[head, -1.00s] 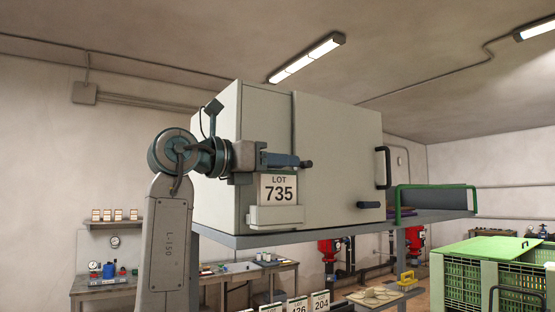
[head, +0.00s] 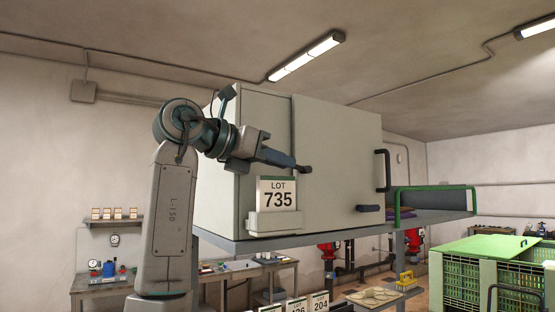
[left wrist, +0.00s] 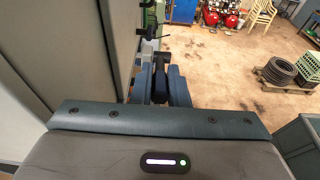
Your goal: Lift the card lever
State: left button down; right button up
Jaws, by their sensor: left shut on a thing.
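The card lever (head: 305,169) shows as a short dark rod end sticking out past my left gripper, on the front of the large pale cabinet (head: 340,150). My left gripper (head: 284,160) is shut on it and slopes down to the right. The fingers hide the rest of the lever. In the left wrist view a dark bar (left wrist: 159,86) lies between the two blue fingers. Just below, a white card reading LOT 735 (head: 277,193) stands in a pale holder (head: 274,225) on the cabinet front. My right gripper is not in view.
A second dark lever (head: 370,208) is lower right on the cabinet, with a black handle (head: 383,170) above it. A green-railed shelf (head: 432,213) adjoins on the right. Green crates (head: 490,265) stand at far right; a workbench (head: 100,285) is at lower left.

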pick_arm(q)
jog(key=shift+w+d+r+g+y+p, duration=0.1)
jog(key=shift+d+r+g+y+p, duration=0.1)
jog(key=shift+r+g+y+p, duration=0.6)
jog(key=shift+w+d+r+g+y+p, duration=0.2)
jog(key=shift+r+g+y+p, duration=0.2)
jog(key=shift+y+p, duration=0.4)
jog(key=c, duration=1.4)
grip_release()
